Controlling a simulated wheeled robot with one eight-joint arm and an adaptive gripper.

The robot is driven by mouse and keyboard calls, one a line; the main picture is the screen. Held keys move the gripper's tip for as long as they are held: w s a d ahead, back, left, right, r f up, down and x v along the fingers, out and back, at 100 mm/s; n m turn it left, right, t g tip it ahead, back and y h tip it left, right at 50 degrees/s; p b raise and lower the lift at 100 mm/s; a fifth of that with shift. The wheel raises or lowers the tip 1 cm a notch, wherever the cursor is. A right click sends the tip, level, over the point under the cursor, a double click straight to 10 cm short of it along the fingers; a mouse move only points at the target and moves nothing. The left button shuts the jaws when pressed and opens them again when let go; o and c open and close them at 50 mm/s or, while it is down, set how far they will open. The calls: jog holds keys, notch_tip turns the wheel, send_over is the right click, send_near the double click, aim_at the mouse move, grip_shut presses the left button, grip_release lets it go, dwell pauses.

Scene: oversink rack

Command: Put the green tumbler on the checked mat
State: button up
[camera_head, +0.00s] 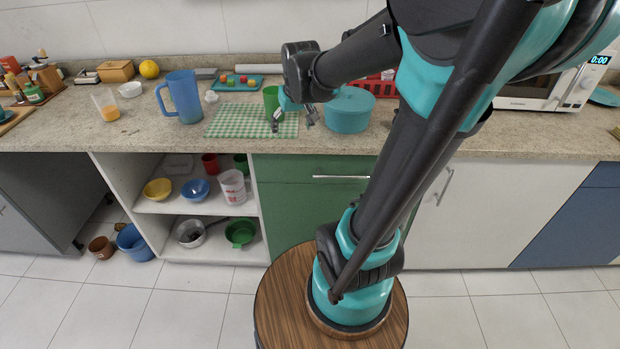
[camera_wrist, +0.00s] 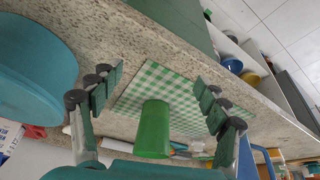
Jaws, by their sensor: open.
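The green tumbler (camera_head: 270,99) stands upright at the right part of the green-and-white checked mat (camera_head: 235,121) on the counter. In the wrist view the tumbler (camera_wrist: 152,132) has its base over the checked mat (camera_wrist: 158,84). My gripper (camera_head: 294,119) is open and empty, just right of the tumbler in the head view. In the wrist view its fingers (camera_wrist: 158,80) are spread wide, with the tumbler seen between them and a clear gap on both sides. One finger hides part of the tumbler's lower right side in the head view.
A teal pot (camera_head: 347,112) stands close to the right of my gripper. A blue pitcher (camera_head: 183,98) stands left of the mat. A teal tray with small blocks (camera_head: 238,85) lies behind it. A glass with orange content (camera_head: 108,107) is further left. Some counter is bare at front.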

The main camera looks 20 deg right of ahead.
jog(key=s+d+f, duration=0.1)
jog(key=s+f, duration=1)
jog(key=s, duration=0.4)
jog(key=shift+d+f, duration=0.25)
jog(key=shift+f, duration=0.05)
